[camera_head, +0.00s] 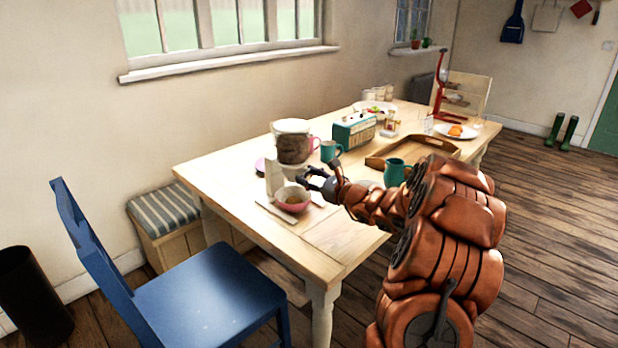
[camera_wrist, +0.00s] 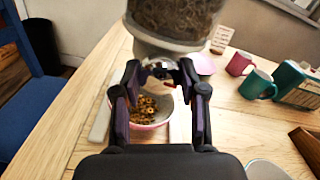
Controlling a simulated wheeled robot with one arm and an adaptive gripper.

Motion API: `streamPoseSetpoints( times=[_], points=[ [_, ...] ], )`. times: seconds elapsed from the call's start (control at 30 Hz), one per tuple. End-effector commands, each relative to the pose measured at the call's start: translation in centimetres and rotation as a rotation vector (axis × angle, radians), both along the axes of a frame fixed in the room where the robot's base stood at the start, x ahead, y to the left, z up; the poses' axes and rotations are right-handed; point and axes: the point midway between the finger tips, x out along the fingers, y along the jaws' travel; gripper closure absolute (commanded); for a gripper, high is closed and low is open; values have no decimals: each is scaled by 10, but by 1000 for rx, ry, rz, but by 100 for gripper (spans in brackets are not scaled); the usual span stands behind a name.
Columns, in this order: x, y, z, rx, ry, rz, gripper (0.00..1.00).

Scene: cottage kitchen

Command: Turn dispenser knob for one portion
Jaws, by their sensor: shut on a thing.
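The dispenser (camera_head: 293,149) stands near the front left of the wooden table, its clear hopper filled with brown cereal; the hopper (camera_wrist: 172,18) fills the top of the wrist view. My gripper (camera_head: 316,181) is at the dispenser's right side, below the hopper. In the wrist view my gripper (camera_wrist: 160,72) has its two dark fingers either side of the dispenser's knob (camera_wrist: 158,74) and is shut on it. The knob is small, pale and partly hidden by the fingers. A pink bowl (camera_head: 294,207) sits under the outlet with some cereal rings in it; it also shows in the wrist view (camera_wrist: 150,124).
A teal mug (camera_head: 330,150), a pink mug (camera_wrist: 239,63) and a teal radio (camera_head: 354,130) stand behind. A teal jug (camera_head: 395,173) and wooden tray (camera_head: 420,150) are to the right. A blue chair (camera_head: 205,298) stands at the table's near left.

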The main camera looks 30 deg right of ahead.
Motion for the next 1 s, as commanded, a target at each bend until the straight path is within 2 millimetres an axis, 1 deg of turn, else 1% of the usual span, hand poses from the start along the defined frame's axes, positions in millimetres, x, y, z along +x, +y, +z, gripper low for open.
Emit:
streamPoseSetpoints(
  times=[0.6,1.0],
  points=[
    [1,2,9,82,9,7,93],
    [1,0,6,186,42,0,93]
  ],
)
